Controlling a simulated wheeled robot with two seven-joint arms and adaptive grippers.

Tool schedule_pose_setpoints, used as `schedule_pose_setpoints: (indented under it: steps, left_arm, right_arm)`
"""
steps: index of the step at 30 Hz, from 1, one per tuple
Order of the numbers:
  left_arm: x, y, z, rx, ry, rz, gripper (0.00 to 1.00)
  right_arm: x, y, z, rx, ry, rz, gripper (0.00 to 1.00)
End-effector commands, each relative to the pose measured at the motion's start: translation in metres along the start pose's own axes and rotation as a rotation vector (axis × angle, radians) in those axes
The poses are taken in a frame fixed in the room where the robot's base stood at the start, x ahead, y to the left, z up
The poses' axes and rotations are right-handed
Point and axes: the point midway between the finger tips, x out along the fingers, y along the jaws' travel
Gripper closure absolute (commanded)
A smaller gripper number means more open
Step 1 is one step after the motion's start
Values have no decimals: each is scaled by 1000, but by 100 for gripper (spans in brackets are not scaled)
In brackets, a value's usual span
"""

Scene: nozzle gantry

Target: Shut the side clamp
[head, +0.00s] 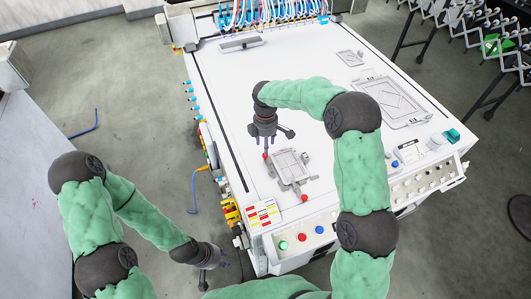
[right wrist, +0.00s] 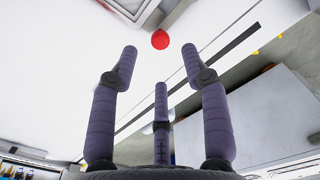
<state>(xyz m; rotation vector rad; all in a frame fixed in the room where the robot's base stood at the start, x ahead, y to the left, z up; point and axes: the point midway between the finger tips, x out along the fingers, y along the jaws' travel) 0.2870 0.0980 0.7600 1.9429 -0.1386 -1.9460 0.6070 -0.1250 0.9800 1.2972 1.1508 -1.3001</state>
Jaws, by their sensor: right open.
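A small grey fixture (head: 287,163) sits on the white machine top in the head view. One red knob (head: 265,156) shows at its left and another red knob (head: 304,198) at its front end; which belongs to the side clamp I cannot tell. My right gripper (head: 267,145) points down just above the left knob. In the right wrist view its three fingers (right wrist: 160,75) are spread and empty, with a red knob (right wrist: 160,39) beyond the tips and the fixture's edge (right wrist: 135,10) above. My left gripper (head: 215,257) hangs low beside the machine, its fingers too small to read.
The white machine top (head: 300,85) is mostly clear around the fixture. A flat framed plate (head: 395,100) lies at right. A front panel with coloured buttons (head: 302,238) and a colour-marked card (head: 263,213) are near the front edge. Blue tubes and cables (head: 265,14) line the back.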

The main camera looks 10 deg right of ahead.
Motion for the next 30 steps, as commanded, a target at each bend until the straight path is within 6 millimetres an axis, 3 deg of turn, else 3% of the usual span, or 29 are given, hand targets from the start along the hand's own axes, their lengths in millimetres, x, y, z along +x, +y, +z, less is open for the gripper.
schedule_pose_setpoints:
  steps: [3, 9, 23, 28, 30]
  left_arm:
    - [4, -2, 0, 0, 0, 0, 70]
    - [8, -3, 0, 0, 0, 0, 70]
    - [9, -3, 0, 0, 0, 0, 70]
    - [9, -3, 0, 0, 0, 0, 70]
    - [9, -3, 0, 0, 0, 0, 70]
  right_arm:
    - [23, 0, 1, 0, -1, -2, 53]
    - [48, 0, 0, -1, 0, 1, 53]
    - [57, 1, 0, 0, 0, 2, 53]
    - [57, 1, 0, 0, 0, 2, 100]
    - [57, 1, 1, 0, 0, 1, 100]
